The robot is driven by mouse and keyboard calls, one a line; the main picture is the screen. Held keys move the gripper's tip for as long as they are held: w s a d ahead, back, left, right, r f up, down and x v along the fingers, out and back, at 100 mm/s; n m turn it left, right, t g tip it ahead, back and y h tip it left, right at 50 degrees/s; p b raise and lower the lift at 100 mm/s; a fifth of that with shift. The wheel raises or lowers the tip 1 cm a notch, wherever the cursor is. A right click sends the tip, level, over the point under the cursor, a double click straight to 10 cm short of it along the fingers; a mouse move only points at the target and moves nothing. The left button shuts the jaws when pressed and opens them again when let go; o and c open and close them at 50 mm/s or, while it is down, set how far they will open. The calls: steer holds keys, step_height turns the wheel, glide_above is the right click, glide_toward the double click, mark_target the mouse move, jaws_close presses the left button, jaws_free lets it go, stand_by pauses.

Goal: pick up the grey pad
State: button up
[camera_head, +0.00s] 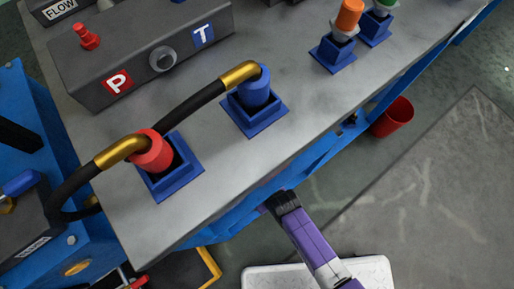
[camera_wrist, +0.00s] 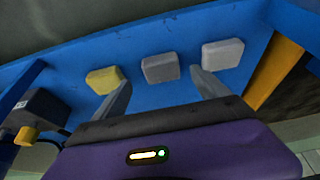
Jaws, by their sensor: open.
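In the wrist view the grey pad (camera_wrist: 160,68) sits on a blue surface, in the middle of a row of three pads. A yellow pad (camera_wrist: 104,80) is to its left and a paler grey or white pad (camera_wrist: 223,53) to its right. My gripper (camera_wrist: 161,79) is open and empty. Its two fingers are spread, pointing toward the grey pad, with the pad between and just beyond their tips. In the head view my gripper (camera_head: 279,200) is low beside the blue frame under the worktop. The pads are hidden there.
The grey worktop (camera_head: 300,100) overhangs the blue frame and carries blue sockets with hose connectors. A red bucket (camera_head: 393,117) stands on the floor to the right. In the wrist view a yellow post (camera_wrist: 274,73) is at right and a dark box (camera_wrist: 38,110) at left.

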steer(key=b+x, duration=0.1)
steer(key=x, duration=0.1)
steer(key=b+x, duration=0.2)
steer(key=shift+w+a+f, duration=0.2)
steer(key=shift+a+f, duration=0.05)
steer(key=shift+a, duration=0.05)
steer(key=c, duration=1.4)
steer(key=shift+c, duration=0.2)
steer(key=shift+r, duration=0.1)
steer(key=shift+r+p, duration=0.4)
steer(key=shift+p, duration=0.05)
step_height(320, 180, up, 3)
steer(key=shift+f+p, duration=0.1)
steer(key=shift+p, duration=0.9)
steer(key=s+d+p, duration=0.4)
steer(key=s+d, duration=0.6)
steer(key=s, duration=0.5)
steer(key=shift+p, duration=0.35)
